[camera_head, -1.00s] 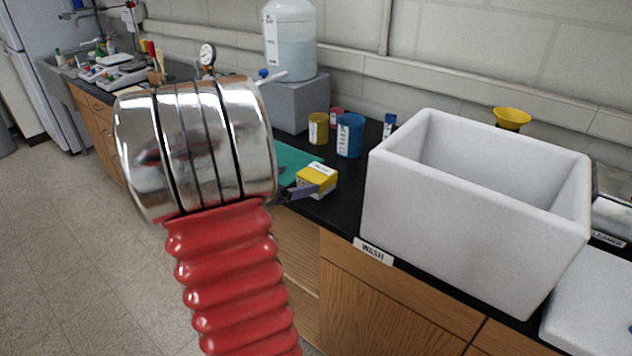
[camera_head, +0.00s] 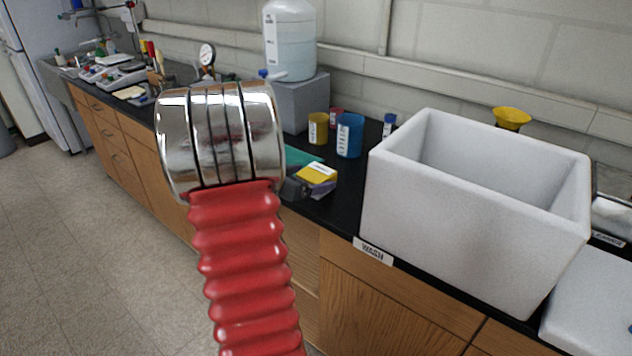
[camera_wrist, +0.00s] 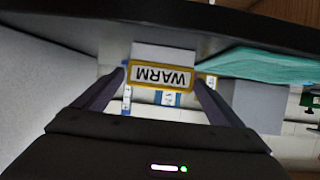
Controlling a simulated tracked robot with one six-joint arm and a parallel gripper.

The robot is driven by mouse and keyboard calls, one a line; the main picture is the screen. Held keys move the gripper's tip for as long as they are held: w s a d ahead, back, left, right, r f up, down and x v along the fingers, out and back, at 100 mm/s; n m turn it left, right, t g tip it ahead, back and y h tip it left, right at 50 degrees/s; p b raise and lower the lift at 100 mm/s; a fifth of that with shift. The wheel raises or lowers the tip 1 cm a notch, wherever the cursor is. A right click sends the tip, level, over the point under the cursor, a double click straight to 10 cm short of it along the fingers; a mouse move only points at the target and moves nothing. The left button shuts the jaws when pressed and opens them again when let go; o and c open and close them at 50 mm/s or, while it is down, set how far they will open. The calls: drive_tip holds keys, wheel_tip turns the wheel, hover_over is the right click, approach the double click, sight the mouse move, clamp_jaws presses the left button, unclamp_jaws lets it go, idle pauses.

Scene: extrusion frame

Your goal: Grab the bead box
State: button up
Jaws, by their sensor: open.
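The likely bead box is a small box (camera_head: 318,173) with a yellow and white top, near the counter's front edge. In the wrist view a box (camera_wrist: 164,54) with a yellow-framed label reading "WARM", upside down, appears between my fingers. My gripper (camera_wrist: 160,78) is open, with one dark purple finger on each side of that label. In the head view my gripper (camera_head: 308,189) is at the box's front side and partly hides it. Whether the fingers touch the box I cannot tell. My red and chrome arm covers part of the counter.
A teal mat (camera_head: 300,156) lies behind the box. Yellow (camera_head: 318,128) and blue (camera_head: 349,136) cups stand farther back. A large white basin (camera_head: 470,215) stands to the right, above a "WASH" label. A grey block (camera_head: 300,103) carries a clear jug (camera_head: 290,45).

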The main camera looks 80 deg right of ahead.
drive_tip(key=shift+x, duration=1.5)
drive_tip(key=shift+c, duration=0.2)
drive_tip(key=c, duration=1.3)
